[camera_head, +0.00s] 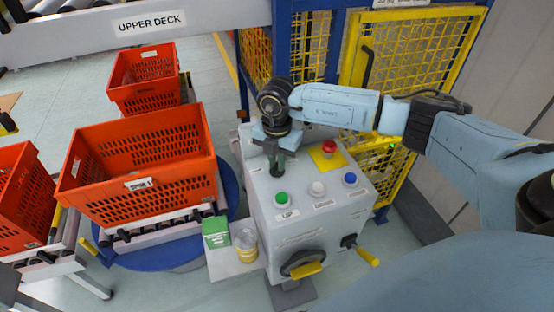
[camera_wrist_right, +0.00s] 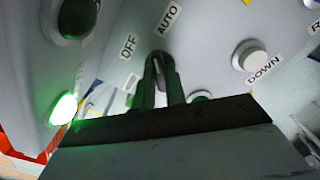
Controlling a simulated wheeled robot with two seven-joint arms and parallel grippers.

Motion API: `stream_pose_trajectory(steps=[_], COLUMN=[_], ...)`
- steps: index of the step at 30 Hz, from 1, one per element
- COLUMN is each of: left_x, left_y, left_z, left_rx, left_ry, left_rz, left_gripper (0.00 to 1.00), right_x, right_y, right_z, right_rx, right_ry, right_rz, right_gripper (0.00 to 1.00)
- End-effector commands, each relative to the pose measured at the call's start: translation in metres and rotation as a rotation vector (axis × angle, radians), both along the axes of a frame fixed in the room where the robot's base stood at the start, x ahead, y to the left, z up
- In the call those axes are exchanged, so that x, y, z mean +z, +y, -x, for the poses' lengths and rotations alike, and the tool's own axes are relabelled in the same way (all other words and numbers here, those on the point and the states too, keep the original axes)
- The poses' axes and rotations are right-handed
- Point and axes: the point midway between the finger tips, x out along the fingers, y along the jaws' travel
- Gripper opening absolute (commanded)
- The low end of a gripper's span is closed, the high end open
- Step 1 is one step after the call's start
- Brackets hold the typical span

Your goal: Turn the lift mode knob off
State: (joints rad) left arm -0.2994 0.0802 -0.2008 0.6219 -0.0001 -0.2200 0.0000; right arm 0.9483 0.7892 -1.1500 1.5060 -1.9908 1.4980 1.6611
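The lift mode knob (camera_wrist_right: 161,60) is small and dark, beside printed OFF (camera_wrist_right: 129,46) and AUTO (camera_wrist_right: 168,18) labels in the right wrist view. It sits on the grey control box (camera_head: 300,172). My right gripper (camera_head: 277,172) reaches down onto the left part of the box top. In the wrist view its two green fingers (camera_wrist_right: 160,68) stand close on either side of the knob and appear shut on it. The fingers hide much of the knob, so I cannot tell which way it points. My left gripper is not in view.
The box also has a green UP button (camera_head: 281,198), a white button (camera_head: 317,188), a blue button (camera_head: 350,179) and a red emergency stop (camera_head: 329,148). A handwheel (camera_head: 303,264) and a crank (camera_head: 362,250) are on its front. Orange totes (camera_head: 140,165) stand left; yellow mesh fencing (camera_head: 420,50) is behind.

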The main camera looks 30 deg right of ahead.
Motion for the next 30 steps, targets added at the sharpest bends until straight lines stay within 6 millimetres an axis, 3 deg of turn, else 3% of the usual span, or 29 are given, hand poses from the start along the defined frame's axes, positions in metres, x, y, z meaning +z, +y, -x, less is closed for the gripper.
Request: stream_pose_trajectory(steps=[14, 30], left_x=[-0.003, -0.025], left_y=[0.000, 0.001], left_z=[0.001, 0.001], left_rx=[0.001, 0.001], left_ry=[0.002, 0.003], left_rz=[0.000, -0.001], left_gripper=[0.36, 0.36], right_x=[0.000, -0.001], right_y=[0.000, 0.000], right_z=[0.000, -0.001], right_rx=[0.050, 0.455], right_ry=[0.000, -0.002], right_rz=[0.000, 0.000], right_gripper=[0.00, 0.00])
